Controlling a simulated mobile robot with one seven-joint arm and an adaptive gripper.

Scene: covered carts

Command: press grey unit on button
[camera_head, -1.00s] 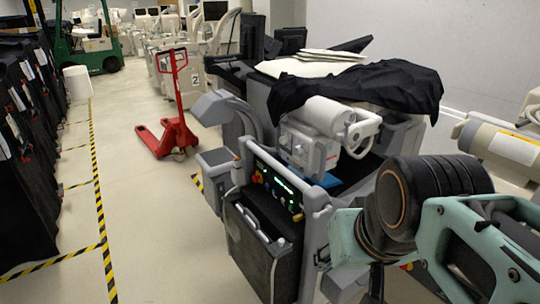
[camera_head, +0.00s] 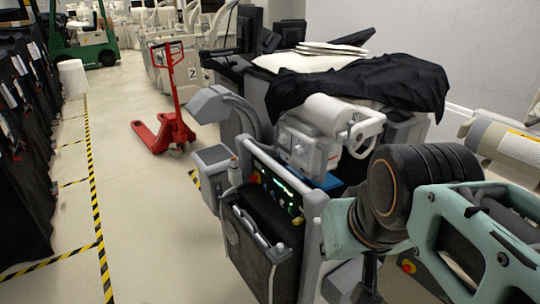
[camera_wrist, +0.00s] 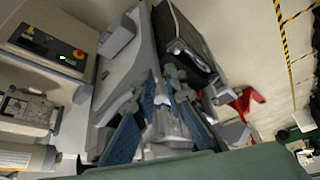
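A grey wheeled unit (camera_head: 314,214) stands in the middle of the head view, with a dark sloping control panel (camera_head: 275,186). The panel has a red and yellow knob, small buttons and a green-lit part. A dark pocket (camera_head: 260,245) hangs below it. In the wrist view a dark panel (camera_wrist: 48,45) at upper left has a green light (camera_wrist: 66,58) and a red button (camera_wrist: 79,55). My gripper (camera_wrist: 160,80) shows blue-grey fingers at the lower middle of the wrist view. Its tips blend with the background, so its opening is unclear. I see no contact with a button.
A black cover (camera_head: 360,85) lies over the equipment behind the unit. A red pallet jack (camera_head: 170,128) stands on open floor at left. Black covered carts (camera_head: 22,150) line the left edge beyond yellow-black tape (camera_head: 97,200). A beige machine (camera_head: 505,145) stands at right.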

